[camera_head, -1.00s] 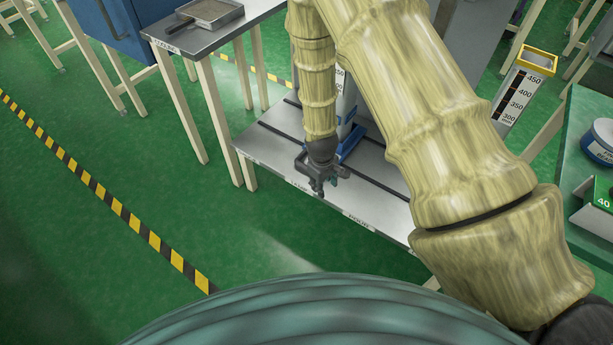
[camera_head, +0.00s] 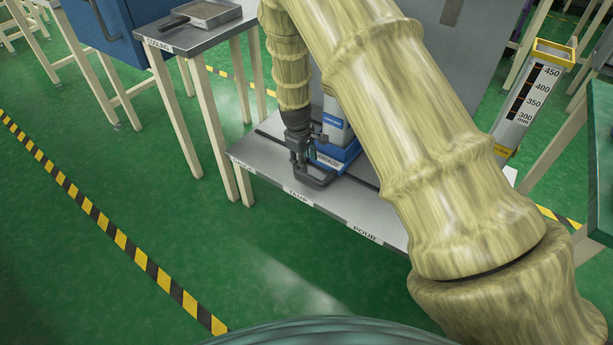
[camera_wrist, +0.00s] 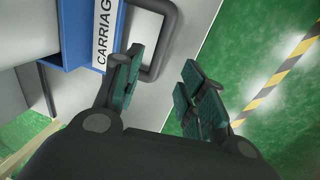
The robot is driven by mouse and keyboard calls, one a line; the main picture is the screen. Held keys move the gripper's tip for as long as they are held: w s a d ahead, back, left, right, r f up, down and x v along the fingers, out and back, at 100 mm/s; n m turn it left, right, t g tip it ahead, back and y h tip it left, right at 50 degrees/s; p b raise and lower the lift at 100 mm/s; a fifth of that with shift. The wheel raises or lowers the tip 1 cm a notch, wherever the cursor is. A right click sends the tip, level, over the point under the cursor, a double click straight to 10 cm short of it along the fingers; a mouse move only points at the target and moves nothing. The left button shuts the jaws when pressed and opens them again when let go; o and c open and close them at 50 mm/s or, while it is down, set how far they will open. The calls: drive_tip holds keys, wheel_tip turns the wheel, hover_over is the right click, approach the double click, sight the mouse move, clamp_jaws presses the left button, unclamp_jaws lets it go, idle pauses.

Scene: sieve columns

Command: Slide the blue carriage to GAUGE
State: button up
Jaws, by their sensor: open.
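The blue carriage (camera_head: 338,153) sits on a grey bench with dark slots, and a white-and-blue column stands on it. It carries a label reading CARRIAGE and a dark loop handle (camera_head: 320,181) at its front, above the TAMP label (camera_head: 298,194). The GAUGE label (camera_head: 242,163), hard to read, is to the left on the bench edge. My gripper (camera_head: 302,158) is open beside the carriage's front. In the wrist view my gripper (camera_wrist: 163,84) has its fingers apart near the handle (camera_wrist: 160,52); the carriage (camera_wrist: 82,35) is at upper left. I cannot tell whether they touch.
A POUR label (camera_head: 363,232) is further right on the bench edge. A side table (camera_head: 185,42) with a metal tray (camera_head: 205,14) stands at left. A marked gauge column (camera_head: 535,95) stands at right. Green floor in front is clear, with a striped line (camera_head: 120,225).

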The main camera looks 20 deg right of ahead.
sight(307, 175)
drive_tip(key=f, duration=0.3)
drive_tip(key=f+b, duration=0.1)
drive_tip(key=f, duration=0.1)
drive_tip(key=w+d+f, duration=0.1)
drive_tip(key=f, duration=0.2)
drive_tip(key=shift+d+f+b, duration=0.1)
drive_tip(key=shift+f+b, duration=0.2)
drive_tip(key=shift+b, duration=0.1)
drive_tip(key=shift+c, duration=0.5)
clamp_jaws()
